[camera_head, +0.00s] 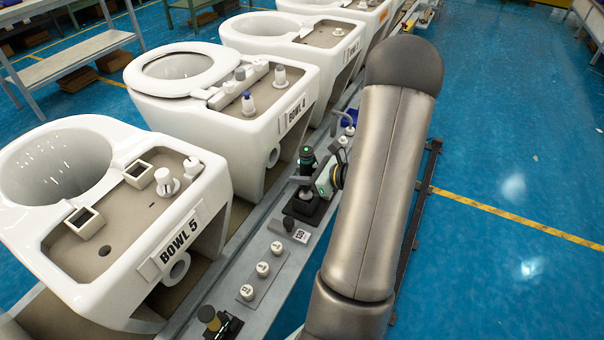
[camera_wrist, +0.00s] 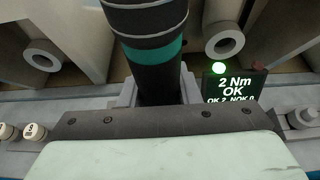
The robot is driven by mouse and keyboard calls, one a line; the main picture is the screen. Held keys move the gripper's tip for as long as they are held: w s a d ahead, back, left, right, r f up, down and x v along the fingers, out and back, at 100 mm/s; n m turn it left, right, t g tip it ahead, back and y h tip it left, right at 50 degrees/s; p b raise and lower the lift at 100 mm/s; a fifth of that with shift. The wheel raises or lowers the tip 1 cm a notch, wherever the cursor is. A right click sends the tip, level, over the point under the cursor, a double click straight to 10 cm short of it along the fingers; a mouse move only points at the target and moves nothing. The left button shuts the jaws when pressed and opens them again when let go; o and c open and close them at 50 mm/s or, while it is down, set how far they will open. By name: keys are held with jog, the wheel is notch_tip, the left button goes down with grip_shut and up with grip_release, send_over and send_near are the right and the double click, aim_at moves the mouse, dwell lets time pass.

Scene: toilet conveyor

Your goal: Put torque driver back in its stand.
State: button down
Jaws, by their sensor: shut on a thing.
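The torque driver (camera_head: 307,158) is a dark upright cylinder with a green-lit top in the head view. In the wrist view the driver (camera_wrist: 150,45) is black with a teal band and thin light rings. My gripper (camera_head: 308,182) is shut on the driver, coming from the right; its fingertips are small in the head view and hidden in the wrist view. The dark stand base (camera_head: 302,208) is directly under the driver on the grey rail. I cannot tell whether the driver's lower end is seated in it. A display (camera_wrist: 233,86) beside the driver reads "2 Nm OK", with a green lamp lit.
White toilet bowls line the rail's left side, including BOWL 5 (camera_head: 105,210) and BOWL 4 (camera_head: 215,95). A plate with several numbered white caps (camera_head: 262,270) and a brown-topped tool (camera_head: 212,318) are nearer on the rail. Blue floor (camera_head: 510,260) is open at right.

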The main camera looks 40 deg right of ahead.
jog(key=shift+f+b, duration=1.45)
jog(key=shift+f, duration=0.25)
jog(key=c, duration=1)
grip_release()
